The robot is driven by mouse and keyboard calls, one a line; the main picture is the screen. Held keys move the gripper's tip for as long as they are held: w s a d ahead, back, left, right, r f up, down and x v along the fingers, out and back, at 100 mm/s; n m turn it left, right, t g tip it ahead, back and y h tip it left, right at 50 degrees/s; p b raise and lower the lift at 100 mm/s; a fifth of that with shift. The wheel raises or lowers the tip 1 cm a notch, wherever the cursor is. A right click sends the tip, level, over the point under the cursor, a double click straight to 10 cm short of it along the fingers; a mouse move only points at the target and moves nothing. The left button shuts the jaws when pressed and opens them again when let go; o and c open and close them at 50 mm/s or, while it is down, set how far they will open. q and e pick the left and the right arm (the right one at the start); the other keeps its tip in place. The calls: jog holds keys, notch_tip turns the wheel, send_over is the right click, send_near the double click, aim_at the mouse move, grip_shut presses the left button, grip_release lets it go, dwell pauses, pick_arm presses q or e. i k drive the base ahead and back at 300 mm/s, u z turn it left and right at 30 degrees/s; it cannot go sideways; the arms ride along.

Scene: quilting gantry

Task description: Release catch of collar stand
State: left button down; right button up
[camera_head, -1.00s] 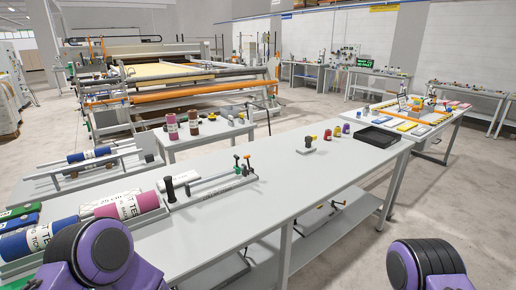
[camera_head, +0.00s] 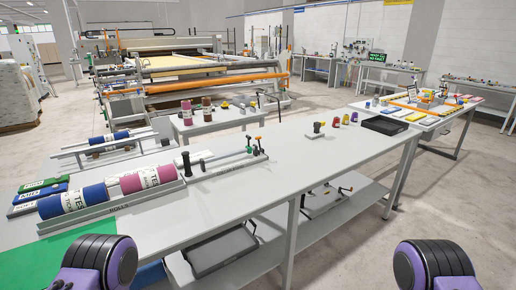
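A long grey stand (camera_head: 228,164) lies on the near table. It has a rail, a black upright handle (camera_head: 187,163) at its left end, and a green-topped post (camera_head: 249,141) and an orange-topped post (camera_head: 259,145) at its right end. Lettering on its front edge is too small to read, so I cannot tell if it is the collar stand. A small dark fixture with a yellow part (camera_head: 318,129) stands farther right on the table. No catch can be made out. Purple and black parts of my two arms show at the bottom corners; neither gripper is in view.
A roll tray (camera_head: 118,204) with blue and pink rolls lies left of the stand. A black tray (camera_head: 385,125) sits at the table's right end. A lower shelf (camera_head: 330,205) holds further items.

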aim_at(258, 138)
jog(key=z, duration=0.7)
jog(key=i, duration=1.05)
jog(key=u, duration=0.4)
